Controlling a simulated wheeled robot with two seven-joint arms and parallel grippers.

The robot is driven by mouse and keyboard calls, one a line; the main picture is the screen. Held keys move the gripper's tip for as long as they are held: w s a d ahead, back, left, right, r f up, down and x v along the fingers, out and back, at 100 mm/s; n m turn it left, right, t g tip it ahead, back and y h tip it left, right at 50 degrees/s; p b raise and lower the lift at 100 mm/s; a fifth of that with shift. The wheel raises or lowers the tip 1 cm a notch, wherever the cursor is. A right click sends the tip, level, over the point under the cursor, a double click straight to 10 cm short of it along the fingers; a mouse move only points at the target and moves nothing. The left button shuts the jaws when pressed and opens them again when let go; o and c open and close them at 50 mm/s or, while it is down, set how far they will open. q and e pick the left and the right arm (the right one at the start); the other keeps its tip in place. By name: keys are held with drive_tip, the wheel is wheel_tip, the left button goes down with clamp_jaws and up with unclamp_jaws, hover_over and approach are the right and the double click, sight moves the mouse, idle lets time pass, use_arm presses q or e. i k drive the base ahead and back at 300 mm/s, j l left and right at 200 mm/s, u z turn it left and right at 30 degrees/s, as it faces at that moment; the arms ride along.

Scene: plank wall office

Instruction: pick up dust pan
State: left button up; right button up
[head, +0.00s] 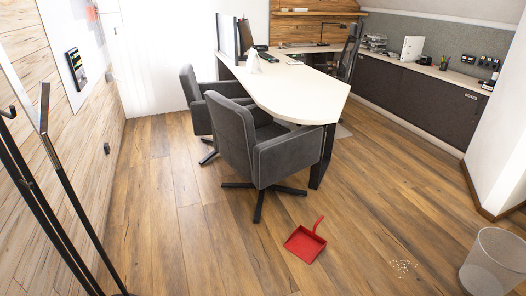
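A red dust pan (304,243) lies on the wooden floor in the lower middle of the head view. Its tray faces the lower left and its handle points up and to the right. Nothing covers it. Neither of my grippers shows in the head view.
A grey chair (262,150) and a white desk (285,95) stand beyond the dust pan. Small white scraps (402,265) lie on the floor to its right, near a mesh bin (493,262). A black stand (45,190) is at the left. Floor around the dust pan is clear.

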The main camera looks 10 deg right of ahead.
sight(307, 245)
drive_tip(key=i+z, duration=0.5)
drive_tip(key=i, duration=0.2)
drive_tip(key=i+j+z, duration=0.15)
drive_tip(key=i+z, duration=0.35)
drive_tip(key=i, duration=0.25)
